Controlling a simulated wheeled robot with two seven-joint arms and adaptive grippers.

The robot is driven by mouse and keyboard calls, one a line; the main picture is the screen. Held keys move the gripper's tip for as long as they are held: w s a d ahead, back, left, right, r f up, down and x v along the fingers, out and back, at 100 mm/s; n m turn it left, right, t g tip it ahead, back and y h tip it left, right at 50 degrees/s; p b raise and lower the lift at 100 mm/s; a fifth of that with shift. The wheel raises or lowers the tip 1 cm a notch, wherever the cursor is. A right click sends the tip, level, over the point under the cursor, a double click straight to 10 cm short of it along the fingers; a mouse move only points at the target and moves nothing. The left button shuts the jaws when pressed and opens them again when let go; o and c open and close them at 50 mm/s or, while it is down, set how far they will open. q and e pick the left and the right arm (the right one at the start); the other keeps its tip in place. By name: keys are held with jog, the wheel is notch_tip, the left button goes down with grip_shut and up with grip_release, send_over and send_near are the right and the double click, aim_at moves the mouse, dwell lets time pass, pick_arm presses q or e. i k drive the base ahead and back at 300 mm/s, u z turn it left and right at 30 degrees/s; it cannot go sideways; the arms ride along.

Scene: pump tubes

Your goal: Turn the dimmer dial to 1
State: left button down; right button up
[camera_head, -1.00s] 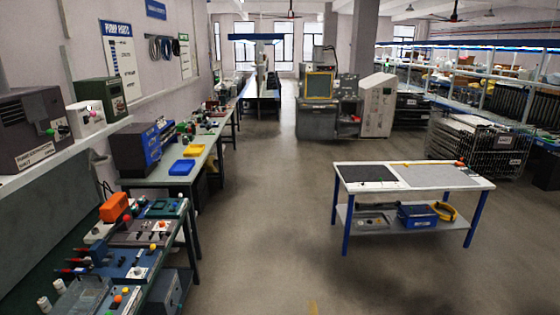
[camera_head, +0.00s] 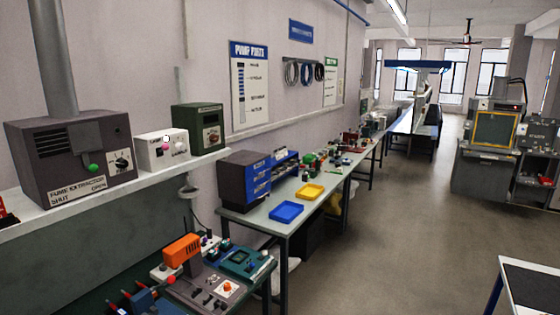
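No label that I can read names the dimmer dial. Candidates stand on the wall shelf at the left. A small white box (camera_head: 154,148) has a pink knob (camera_head: 167,138) and a lettered front too small to read. A dark box labelled "fume extractor" (camera_head: 62,165) has a green knob (camera_head: 94,170) and a round dial (camera_head: 121,161). A dark green box (camera_head: 190,128) has a dial (camera_head: 212,136) on its front. The dial settings are too small to read. Neither of my grippers is in view.
The white shelf (camera_head: 100,198) runs above a cluttered workbench with an orange device (camera_head: 182,250). A longer bench behind holds a blue drawer unit (camera_head: 248,180), a blue tray (camera_head: 286,213) and a yellow tray (camera_head: 310,194). The floor (camera_head: 400,230) to the right is open.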

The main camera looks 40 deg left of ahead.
aim_at(180, 146)
jog(key=u, duration=0.35)
jog(key=i, duration=1.5)
jog(key=u, duration=1.95)
jog(key=i, duration=1.1)
jog(key=u, duration=0.9)
